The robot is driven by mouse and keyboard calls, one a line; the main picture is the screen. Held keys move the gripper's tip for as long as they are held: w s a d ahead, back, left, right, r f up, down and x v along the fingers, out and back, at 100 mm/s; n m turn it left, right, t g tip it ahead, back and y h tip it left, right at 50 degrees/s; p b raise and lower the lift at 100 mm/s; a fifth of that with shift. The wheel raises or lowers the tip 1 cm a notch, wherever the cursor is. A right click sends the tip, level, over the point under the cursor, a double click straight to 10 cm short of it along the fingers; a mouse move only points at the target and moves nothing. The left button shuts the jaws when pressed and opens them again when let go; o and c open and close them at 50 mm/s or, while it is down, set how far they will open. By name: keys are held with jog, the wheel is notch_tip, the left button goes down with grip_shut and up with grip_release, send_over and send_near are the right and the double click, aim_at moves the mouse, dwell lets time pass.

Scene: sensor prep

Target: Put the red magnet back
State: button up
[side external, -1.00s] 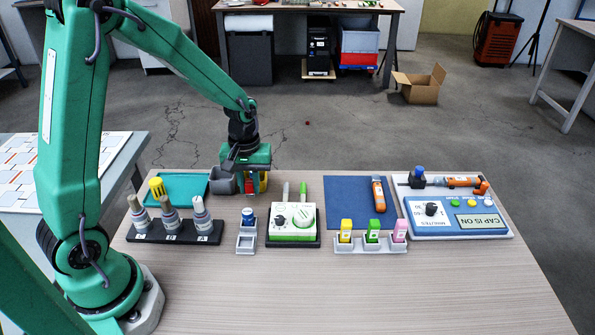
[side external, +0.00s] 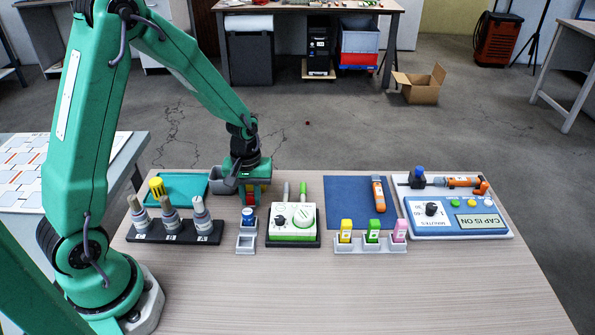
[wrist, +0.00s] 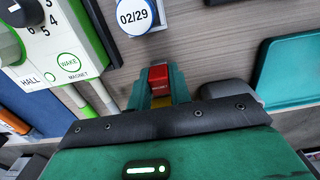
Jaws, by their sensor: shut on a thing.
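My gripper (side external: 249,199) is shut on the red magnet (wrist: 158,74), a small red block with a yellowish lower part. In the wrist view the magnet sits between the green fingers. In the side view only a little red (side external: 250,198) shows between the fingers, at the table's back left, just right of the grey bin (side external: 222,182). I cannot tell whether the magnet touches the table. The hall tester (side external: 292,222), white and green with a "MAGNET" label in the wrist view (wrist: 60,45), stands nearer the front right.
A small stand with a blue-topped, dated vial (side external: 248,216) is in front of my gripper. A rack with several bottles (side external: 175,232) stands left, a teal tray (side external: 190,180) behind it. A blue mat (side external: 348,198) lies right. The front table is clear.

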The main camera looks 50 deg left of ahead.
aim_at(250, 194)
jog(key=shift+f, duration=0.15)
jog(key=o, duration=0.8)
notch_tip(250, 194, up, 12)
jog(key=shift+r, duration=0.2)
dwell(0.3)
jog(key=shift+r, duration=0.1)
dwell(0.4)
